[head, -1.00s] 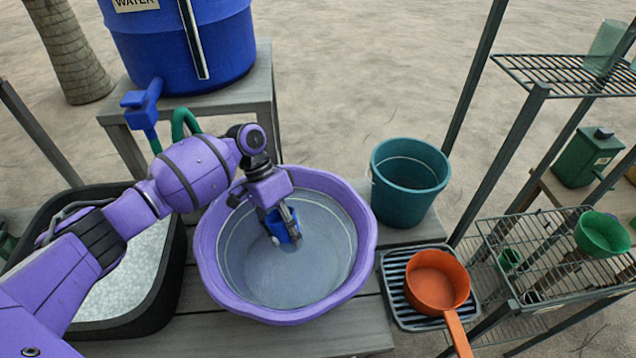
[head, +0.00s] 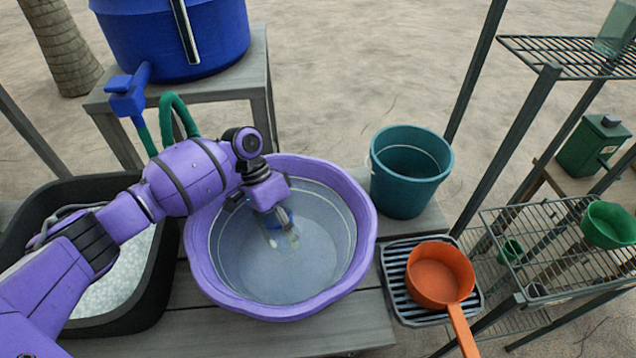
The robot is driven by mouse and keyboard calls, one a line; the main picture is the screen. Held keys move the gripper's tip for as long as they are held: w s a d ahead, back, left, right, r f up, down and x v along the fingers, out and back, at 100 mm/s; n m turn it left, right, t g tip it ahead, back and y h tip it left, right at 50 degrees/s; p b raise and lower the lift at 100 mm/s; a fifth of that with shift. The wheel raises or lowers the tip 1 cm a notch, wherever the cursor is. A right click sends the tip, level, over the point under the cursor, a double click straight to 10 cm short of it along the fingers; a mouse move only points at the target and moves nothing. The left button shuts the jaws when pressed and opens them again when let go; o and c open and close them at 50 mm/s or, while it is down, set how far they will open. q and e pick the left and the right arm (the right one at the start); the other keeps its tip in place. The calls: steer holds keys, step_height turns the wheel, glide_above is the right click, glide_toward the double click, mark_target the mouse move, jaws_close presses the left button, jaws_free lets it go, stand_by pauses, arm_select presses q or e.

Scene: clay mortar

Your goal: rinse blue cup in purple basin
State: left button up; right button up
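The purple basin (head: 205,280) stands on the grey wooden bench and holds clear water. My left gripper (head: 282,235) points down inside the basin, left of its middle, with its fingertips in the water. The blue cup (head: 280,218) is at the fingers, mostly below the water surface and partly hidden by the gripper. The fingers appear closed on the cup's wall, though the water blurs them. My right gripper is out of view.
A teal bucket (head: 408,185) stands right of the basin. An orange dipper (head: 438,278) rests on a slatted tray (head: 396,290). A black tub (head: 150,300) with white contents is at the left. A blue water barrel (head: 190,45) stands behind, with a blue tap (head: 128,98) and green hose (head: 178,105).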

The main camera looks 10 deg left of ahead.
arm_select(q)
steer(key=shift+f, duration=0.6)
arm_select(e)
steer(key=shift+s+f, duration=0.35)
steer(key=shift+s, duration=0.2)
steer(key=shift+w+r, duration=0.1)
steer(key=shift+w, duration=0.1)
